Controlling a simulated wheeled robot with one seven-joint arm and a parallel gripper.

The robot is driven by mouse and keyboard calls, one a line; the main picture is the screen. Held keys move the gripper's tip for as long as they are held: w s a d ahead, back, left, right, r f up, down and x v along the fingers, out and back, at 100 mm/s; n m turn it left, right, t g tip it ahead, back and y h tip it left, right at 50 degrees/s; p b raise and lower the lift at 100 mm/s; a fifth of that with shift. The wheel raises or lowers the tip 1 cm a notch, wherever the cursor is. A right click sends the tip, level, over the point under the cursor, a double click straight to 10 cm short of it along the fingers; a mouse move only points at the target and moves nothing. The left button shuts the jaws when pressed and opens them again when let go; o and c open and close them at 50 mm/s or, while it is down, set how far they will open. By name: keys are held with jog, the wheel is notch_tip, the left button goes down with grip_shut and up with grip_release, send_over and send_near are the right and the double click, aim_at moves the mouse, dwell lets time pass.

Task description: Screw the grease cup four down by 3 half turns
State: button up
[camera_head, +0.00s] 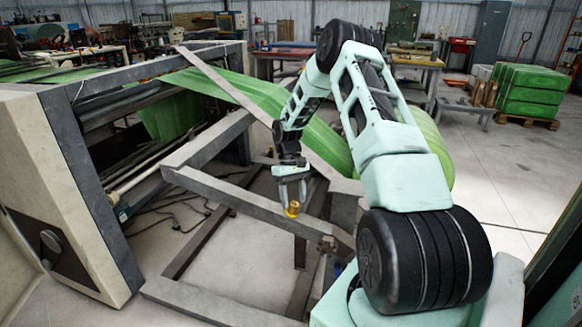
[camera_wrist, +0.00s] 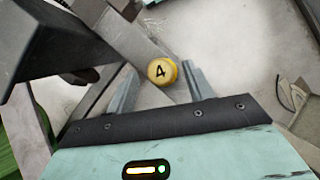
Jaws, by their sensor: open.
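The grease cup four is a small yellow cup (camera_wrist: 161,72) with a black "4" on its top. In the wrist view it sits between and just beyond the two grey fingers of my gripper (camera_wrist: 158,88). The fingers are apart, and a gap shows between the cup and the right finger. In the head view the yellow cup (camera_head: 292,209) shows at the lower end of my gripper (camera_head: 291,195), over a grey frame beam. Its thread and seat are hidden.
A grey steel beam (camera_head: 235,200) of the machine frame runs beside the cup. A thick dark bar (camera_wrist: 60,50) rises close to my gripper at the upper left of the wrist view. Green sack web (camera_head: 262,97) runs behind my arm. Open floor (camera_head: 495,185) lies to the right.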

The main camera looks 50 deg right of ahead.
jog(key=v, duration=1.4)
jog(key=shift+r, duration=0.35)
jog(key=shift+d, duration=0.15)
